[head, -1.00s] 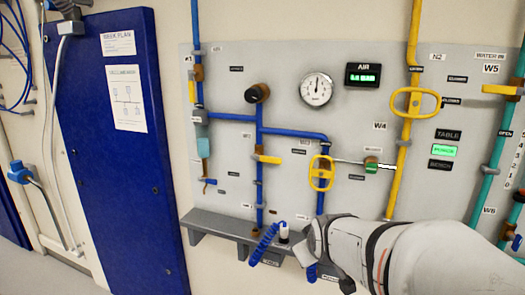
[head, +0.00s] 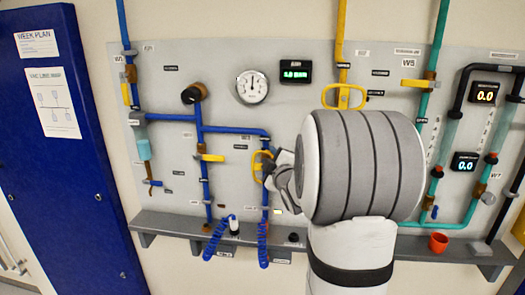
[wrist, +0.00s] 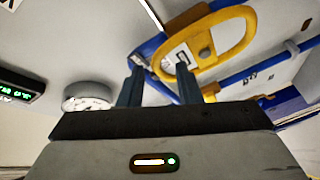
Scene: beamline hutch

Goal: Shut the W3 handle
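The W3 handle is a yellow loop (head: 257,163) on the blue pipe at the panel's middle, standing roughly upright along the pipe. Its right part is hidden behind my gripper (head: 272,168) in the head view. In the wrist view the yellow loop (wrist: 249,32) is large, ahead of the fingers and at upper right. My gripper (wrist: 158,72) has its two dark fingers apart, with nothing held. The loop's near end shows between and just beyond the fingertips; I cannot tell whether they touch it.
A second yellow loop handle (head: 344,96) is up and right on a yellow pipe. A round gauge (head: 252,87) and green display (head: 295,71) sit above. My arm covers the panel's centre right.

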